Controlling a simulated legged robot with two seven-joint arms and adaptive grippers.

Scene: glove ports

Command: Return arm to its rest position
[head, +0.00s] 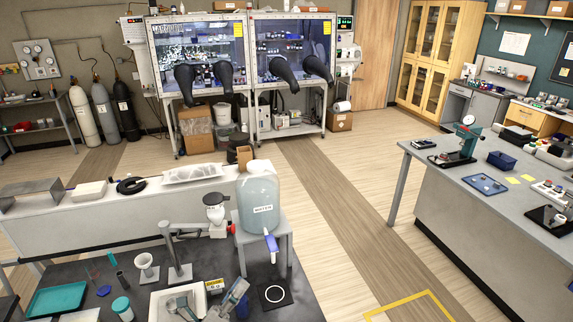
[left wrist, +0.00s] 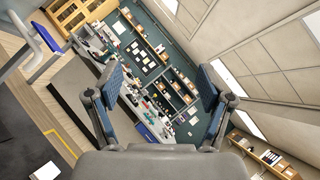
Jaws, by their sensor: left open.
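My left gripper (head: 208,303) shows at the bottom of the head view, low over the near dark bench. Its two grey fingers with blue pads stand wide apart, with nothing between them. In the left wrist view my left gripper (left wrist: 158,88) is also open and empty, its pads framing a distant bench and teal wall. Part of it overlaps a white tray (head: 158,302) in the head view; I cannot tell the height between them. My right gripper is not in view.
A water carboy (head: 259,198) with a blue tap stands on a grey stand (head: 284,222), right of the gripper. A circle-marked black mat (head: 284,304) lies below the tap. A clamp stand (head: 178,260), a funnel (head: 146,266) and a teal tray (head: 57,297) are left. Glove boxes stand behind.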

